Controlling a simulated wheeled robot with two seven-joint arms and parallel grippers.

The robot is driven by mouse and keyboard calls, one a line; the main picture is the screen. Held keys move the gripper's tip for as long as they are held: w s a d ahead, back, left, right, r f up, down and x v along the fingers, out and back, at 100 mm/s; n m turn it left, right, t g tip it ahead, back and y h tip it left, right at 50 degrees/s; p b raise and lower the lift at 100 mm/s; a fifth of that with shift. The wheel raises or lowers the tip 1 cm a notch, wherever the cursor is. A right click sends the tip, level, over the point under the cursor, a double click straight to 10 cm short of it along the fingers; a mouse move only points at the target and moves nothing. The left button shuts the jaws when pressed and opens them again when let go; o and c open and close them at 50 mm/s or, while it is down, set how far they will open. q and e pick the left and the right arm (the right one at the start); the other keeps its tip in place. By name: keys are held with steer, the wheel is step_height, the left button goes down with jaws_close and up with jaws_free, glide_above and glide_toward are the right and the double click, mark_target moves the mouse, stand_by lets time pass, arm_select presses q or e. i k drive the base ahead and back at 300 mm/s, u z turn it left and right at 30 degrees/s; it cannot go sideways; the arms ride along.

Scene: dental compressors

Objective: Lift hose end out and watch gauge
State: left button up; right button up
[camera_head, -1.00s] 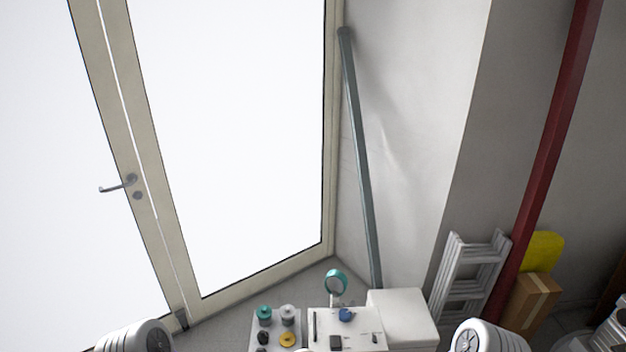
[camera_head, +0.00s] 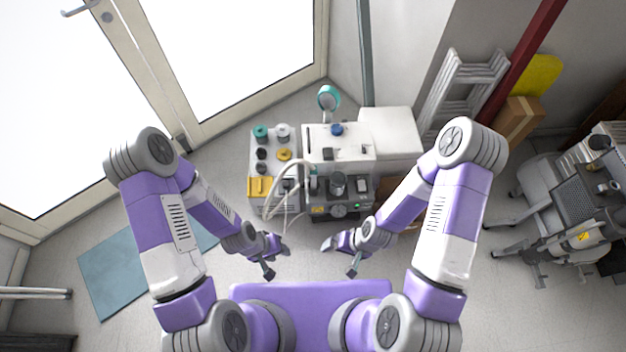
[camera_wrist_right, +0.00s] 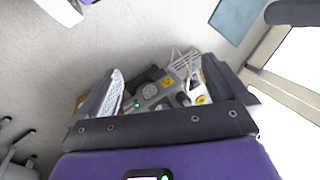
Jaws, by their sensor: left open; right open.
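The compressor unit (camera_head: 338,150) stands in the middle of the head view. A pale hose (camera_head: 272,192) loops over its front left side; I cannot tell where its end sits. A small round dial (camera_head: 338,211), probably the gauge, is on the unit's dark front; its reading is too small to make out. My left gripper (camera_head: 268,271) and right gripper (camera_head: 353,269) are both open and empty, apart from the unit on its near side. In the right wrist view, the unit's front (camera_wrist_right: 160,95) with a green light shows between the open fingers of the right gripper (camera_wrist_right: 160,90).
A teal-rimmed round piece (camera_head: 328,97) stands behind. A blue mat (camera_head: 115,275) lies on the floor at left. A ladder (camera_head: 465,85), box (camera_head: 517,121) and grey machine (camera_head: 580,200) are at right.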

mark_target(313, 174)
steer(key=u, duration=1.1)
steer(key=i, duration=0.7)
steer(key=z, duration=1.65)
